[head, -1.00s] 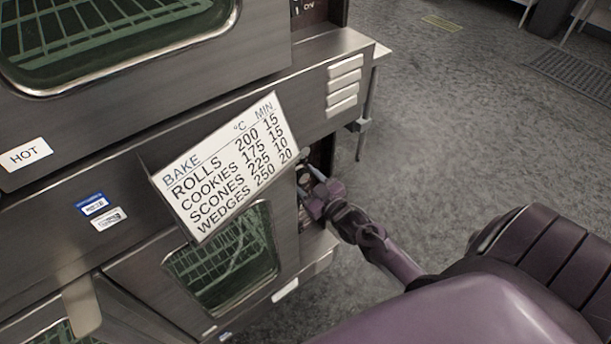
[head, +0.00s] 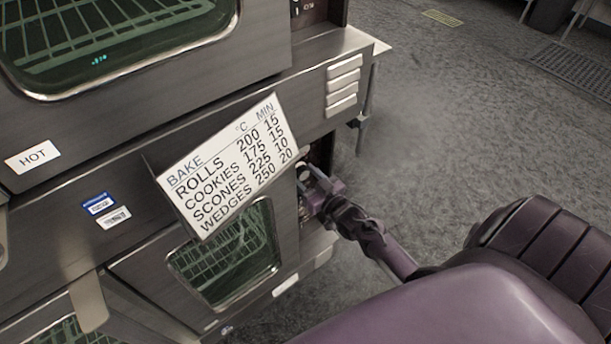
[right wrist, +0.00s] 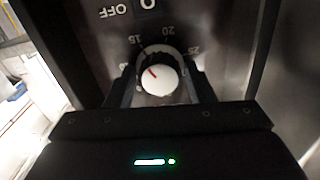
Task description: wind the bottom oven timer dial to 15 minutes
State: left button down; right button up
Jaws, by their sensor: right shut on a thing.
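The bottom oven timer dial (right wrist: 159,76) is a round white knob with a short red mark, in the right wrist view. Its mark slants up and left, roughly toward the printed 15; I cannot tell whether it lines up exactly. My right gripper (right wrist: 160,88) is shut on the dial, with one dark finger on each side. In the head view my right gripper (head: 312,184) reaches the control panel beside the lower oven door (head: 291,240); the dial is mostly hidden there. My left gripper is not in view.
A tilted bake chart (head: 228,165) sticks out in front of the oven, near my right gripper, and lists rolls at 200 °C, 15 min. The upper oven (head: 150,98) carries a HOT label (head: 33,157). Open grey floor (head: 450,130) lies to the right.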

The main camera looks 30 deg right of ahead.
jog(key=shift+f, duration=0.1)
jog(key=o, duration=0.7)
jog(key=shift+o, duration=0.2)
jog(key=s, duration=0.7)
jog(key=shift+s+d, duration=0.25)
jog(key=shift+s, duration=0.15)
